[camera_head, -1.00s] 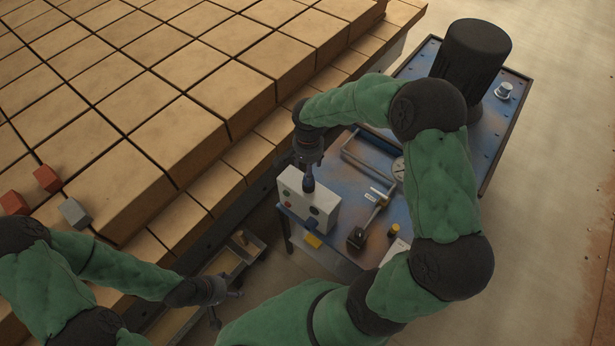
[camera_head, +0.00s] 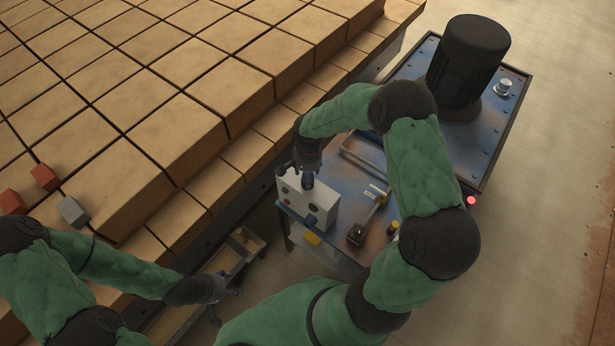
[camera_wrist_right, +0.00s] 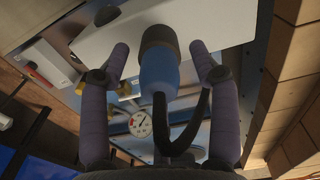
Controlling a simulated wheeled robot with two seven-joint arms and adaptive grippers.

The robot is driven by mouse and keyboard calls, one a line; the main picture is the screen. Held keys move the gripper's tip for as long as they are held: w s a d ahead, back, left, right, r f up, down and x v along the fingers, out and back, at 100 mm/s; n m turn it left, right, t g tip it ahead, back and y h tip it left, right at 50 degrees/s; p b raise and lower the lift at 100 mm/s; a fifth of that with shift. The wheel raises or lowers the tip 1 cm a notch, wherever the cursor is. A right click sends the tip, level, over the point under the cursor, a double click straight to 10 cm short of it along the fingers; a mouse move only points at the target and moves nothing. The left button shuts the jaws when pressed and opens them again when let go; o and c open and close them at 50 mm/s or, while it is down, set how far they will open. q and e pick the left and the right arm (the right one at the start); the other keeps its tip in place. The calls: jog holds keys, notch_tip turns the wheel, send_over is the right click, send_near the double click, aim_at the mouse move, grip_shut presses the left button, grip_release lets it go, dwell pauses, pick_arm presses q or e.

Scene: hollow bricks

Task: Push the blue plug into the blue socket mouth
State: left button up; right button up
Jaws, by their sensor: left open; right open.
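The blue plug (camera_wrist_right: 160,70) is between the fingers of my right gripper (camera_wrist_right: 160,62) in the right wrist view. Its dark collar meets the white socket box (camera_wrist_right: 190,25), and its black cable loops back toward the palm. Gaps show on both sides of the plug, so the open fingers do not grip it. In the head view my right gripper (camera_head: 305,178) is at the top of the white socket box (camera_head: 318,208), which has several round coloured mouths. The plug hides the mouth behind it, so how deep it sits cannot be told. My left gripper (camera_head: 226,297) is open and empty, low in the view.
A black cylinder (camera_head: 467,62) stands at the back. Stacked bricks (camera_head: 180,130) fill the left. A tray (camera_head: 240,245) lies below them.

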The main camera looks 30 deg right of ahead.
grip_shut()
jog(key=shift+r, duration=0.1)
